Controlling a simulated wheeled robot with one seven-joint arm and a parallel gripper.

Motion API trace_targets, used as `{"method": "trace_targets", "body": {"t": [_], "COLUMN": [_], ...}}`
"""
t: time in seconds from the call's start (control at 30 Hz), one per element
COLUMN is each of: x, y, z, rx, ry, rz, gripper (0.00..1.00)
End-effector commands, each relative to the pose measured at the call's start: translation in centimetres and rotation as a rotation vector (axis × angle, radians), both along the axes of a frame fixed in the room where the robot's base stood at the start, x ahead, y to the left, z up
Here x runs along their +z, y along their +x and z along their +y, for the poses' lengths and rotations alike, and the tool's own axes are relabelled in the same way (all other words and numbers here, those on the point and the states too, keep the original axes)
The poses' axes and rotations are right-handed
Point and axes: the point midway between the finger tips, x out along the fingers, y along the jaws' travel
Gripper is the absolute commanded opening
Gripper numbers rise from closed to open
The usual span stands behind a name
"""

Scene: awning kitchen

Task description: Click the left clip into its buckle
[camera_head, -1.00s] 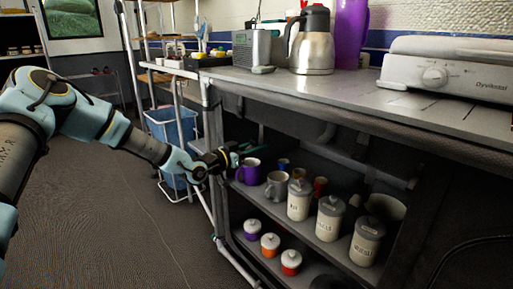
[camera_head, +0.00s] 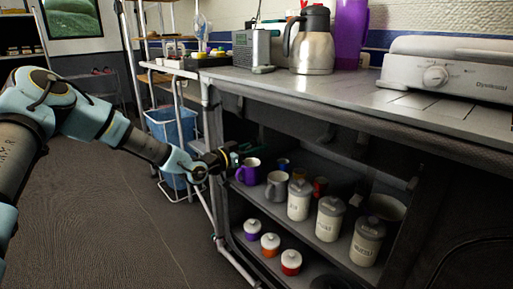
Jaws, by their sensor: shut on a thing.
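My arm reaches from the left edge toward the left front post of the counter unit. My gripper (camera_head: 232,157) is at the left end of the open upper shelf, just left of the purple mug. Its fingers look dark and small here. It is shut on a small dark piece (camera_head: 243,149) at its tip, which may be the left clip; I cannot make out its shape. The buckle is not distinguishable in the dark space under the counter top.
Close to the gripper are the purple mug (camera_head: 249,171) and a grey mug (camera_head: 277,184). Lidded canisters (camera_head: 299,200) stand further right. Small lidded pots (camera_head: 270,244) fill the lower shelf. The counter top (camera_head: 290,84) holds a radio (camera_head: 252,50), steel jug (camera_head: 311,45) and white grill (camera_head: 450,70).

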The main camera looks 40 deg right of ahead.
Motion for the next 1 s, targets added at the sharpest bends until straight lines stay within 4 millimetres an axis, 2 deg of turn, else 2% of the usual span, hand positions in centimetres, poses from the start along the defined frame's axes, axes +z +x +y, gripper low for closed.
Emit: {"method": "trace_targets", "body": {"t": [0.13, 0.4, 0.5, 0.63, 0.97, 1.0], "x": [1.2, 6.9, 8.2, 9.0, 9.1, 9.1], "y": [-0.1, 0.2, 0.2, 0.3, 0.3, 0.3], "z": [0.6, 3.7, 4.6, 5.2, 5.3, 5.3], "rx": [-0.003, -0.001, -0.001, -0.001, -0.001, -0.001], "ry": [0.003, 0.004, 0.004, 0.003, -0.002, -0.002], "rz": [-0.001, -0.002, 0.000, 0.001, 0.000, -0.001], "gripper": [0.00, 0.00, 0.00, 0.00, 0.00, 0.39]}}
